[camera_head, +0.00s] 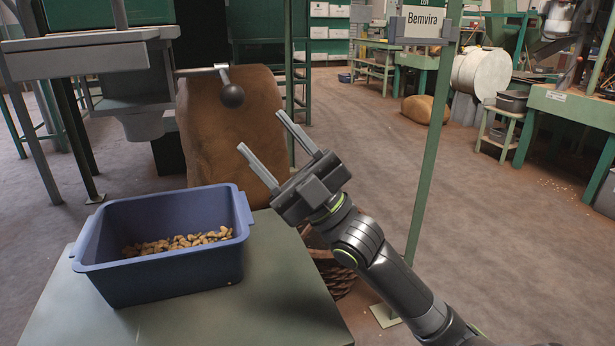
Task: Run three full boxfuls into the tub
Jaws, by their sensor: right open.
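The blue tub (165,285) stands on a green-grey tabletop (262,300) at lower left, with a shallow layer of tan nuts (178,243) on its floor. Above and behind it is a grey hopper body with a spout (143,124). A lever with a black ball knob (232,95) sticks out to the right of the hopper. My right gripper (258,130) is open and empty, its fingers pointing up and left, below and right of the knob and apart from it in the picture. The inside of the hopper's box is hidden. My left gripper is not in view.
A large brown sack (215,140) stands behind the lever. A green post (432,150) with a "Bemvira" sign (423,20) rises right of my right arm. A wicker basket (335,275) is partly hidden beside the table. Open floor lies to the right; green workbenches stand beyond.

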